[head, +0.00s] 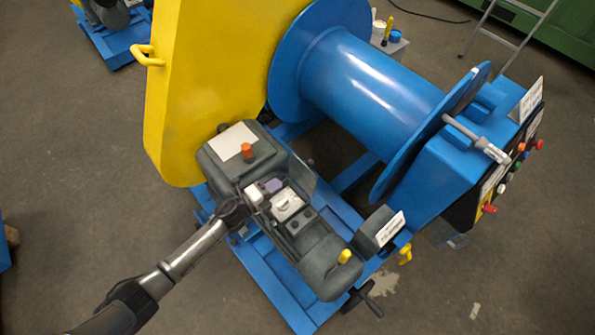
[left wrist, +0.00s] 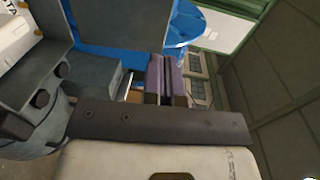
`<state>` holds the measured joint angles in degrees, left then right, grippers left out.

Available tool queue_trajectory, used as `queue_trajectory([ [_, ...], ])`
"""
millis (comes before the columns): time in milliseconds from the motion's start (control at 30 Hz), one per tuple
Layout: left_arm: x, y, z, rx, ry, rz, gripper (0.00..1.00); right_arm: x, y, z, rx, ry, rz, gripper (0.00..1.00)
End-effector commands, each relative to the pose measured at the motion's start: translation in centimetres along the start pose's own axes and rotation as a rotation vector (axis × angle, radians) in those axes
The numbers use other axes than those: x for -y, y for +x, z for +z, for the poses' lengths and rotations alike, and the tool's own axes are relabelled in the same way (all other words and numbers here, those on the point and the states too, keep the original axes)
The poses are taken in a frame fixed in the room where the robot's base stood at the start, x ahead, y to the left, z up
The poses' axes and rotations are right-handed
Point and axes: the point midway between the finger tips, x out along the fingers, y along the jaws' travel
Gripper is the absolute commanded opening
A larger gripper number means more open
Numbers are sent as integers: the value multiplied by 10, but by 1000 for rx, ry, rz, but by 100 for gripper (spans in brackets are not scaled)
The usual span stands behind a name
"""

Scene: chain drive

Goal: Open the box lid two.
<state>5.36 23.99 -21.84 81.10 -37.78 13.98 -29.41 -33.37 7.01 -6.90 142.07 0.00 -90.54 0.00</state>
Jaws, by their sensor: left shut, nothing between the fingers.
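A dark grey motor unit (head: 325,262) sits on a blue frame in the head view. Its box (head: 290,208) is uncovered on top, with a white part and dark round fittings inside. A thin grey plate (head: 303,174) stands upright at the box's far edge. I cannot tell which is lid two. My left gripper (head: 272,186) is shut and empty at the box's left edge, close to the upright plate. Its purple fingertips (left wrist: 170,80) show in the left wrist view. My right gripper is out of view.
A yellow guard (head: 205,90) and a large blue drum (head: 365,85) stand behind the motor. An orange knob (head: 247,150) rises beside my gripper. A control panel with coloured buttons (head: 510,170) is at the right. The floor in front is clear.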

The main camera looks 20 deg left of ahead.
Motion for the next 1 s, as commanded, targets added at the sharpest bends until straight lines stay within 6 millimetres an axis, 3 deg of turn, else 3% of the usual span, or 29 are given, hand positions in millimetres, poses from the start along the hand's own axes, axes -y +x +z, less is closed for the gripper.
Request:
queue_trajectory([
  [200,-1,43,0,1,-2,-2,0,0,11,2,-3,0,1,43],
  [500,-1,82,0,1,-2,-1,0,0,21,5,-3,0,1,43],
  [1000,0,94,0,1,-2,0,0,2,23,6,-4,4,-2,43],
])
